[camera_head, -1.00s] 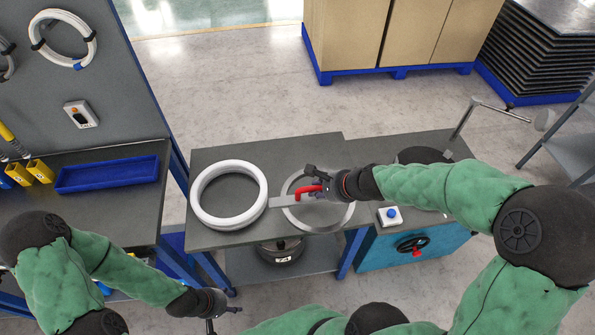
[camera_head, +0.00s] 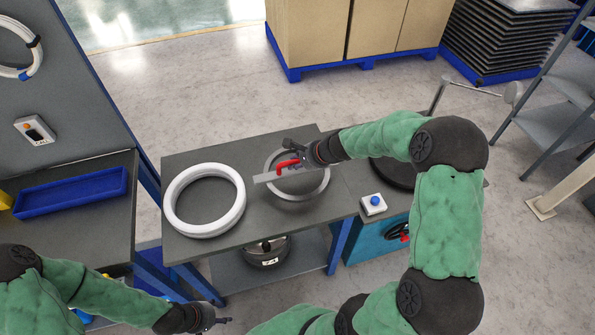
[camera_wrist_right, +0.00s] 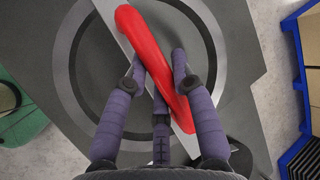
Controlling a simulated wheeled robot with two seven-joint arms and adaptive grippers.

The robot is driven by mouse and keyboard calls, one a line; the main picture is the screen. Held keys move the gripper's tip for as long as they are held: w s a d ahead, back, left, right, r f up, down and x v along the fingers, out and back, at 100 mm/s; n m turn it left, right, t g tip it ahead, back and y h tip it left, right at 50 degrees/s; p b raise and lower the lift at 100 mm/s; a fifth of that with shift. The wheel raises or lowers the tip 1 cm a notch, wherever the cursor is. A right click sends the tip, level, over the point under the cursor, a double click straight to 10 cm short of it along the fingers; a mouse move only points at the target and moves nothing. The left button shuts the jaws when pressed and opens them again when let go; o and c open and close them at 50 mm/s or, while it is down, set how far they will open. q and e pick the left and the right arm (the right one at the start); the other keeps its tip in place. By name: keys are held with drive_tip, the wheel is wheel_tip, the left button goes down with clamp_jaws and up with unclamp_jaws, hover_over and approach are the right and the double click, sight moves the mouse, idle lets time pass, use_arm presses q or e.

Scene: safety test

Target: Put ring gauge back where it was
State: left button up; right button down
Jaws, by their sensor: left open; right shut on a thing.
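The ring gauge is a flat steel bar (camera_head: 265,178) with a red handle (camera_head: 287,163). My right gripper (camera_head: 293,163) is shut on the red handle. In the right wrist view, my right gripper (camera_wrist_right: 158,85) has its fingers around the handle (camera_wrist_right: 150,65), and the bar (camera_wrist_right: 117,28) runs slantwise across a grey ring (camera_wrist_right: 68,90). In the head view this grey ring (camera_head: 312,196) is on the dark table (camera_head: 255,150) under the gripper. I cannot tell whether the bar touches it. My left gripper (camera_head: 222,320) is open and empty at the bottom, in front of the table.
A thick white ring (camera_head: 175,205) lies left of the gauge. A white box with a blue button (camera_head: 373,204) and a dark round plate (camera_head: 395,178) are on the right. A dark weight (camera_head: 266,255) is on the lower shelf. A blue tray (camera_head: 70,193) is on the left bench.

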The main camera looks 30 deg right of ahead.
drive_tip(key=shift+w+d+f, duration=0.3)
drive_tip(key=shift+w+f, duration=0.1)
drive_tip(key=shift+f, duration=0.05)
wheel_tip(320, 180, down, 4)
drive_tip(key=b, duration=0.2)
drive_tip(key=shift+w+d+r+b, duration=0.15)
drive_tip(key=shift+r+b, duration=0.1)
drive_tip(key=shift+b, duration=0.15)
drive_tip(key=c, duration=1)
unclamp_jaws()
drive_tip(key=shift+c, duration=0.2)
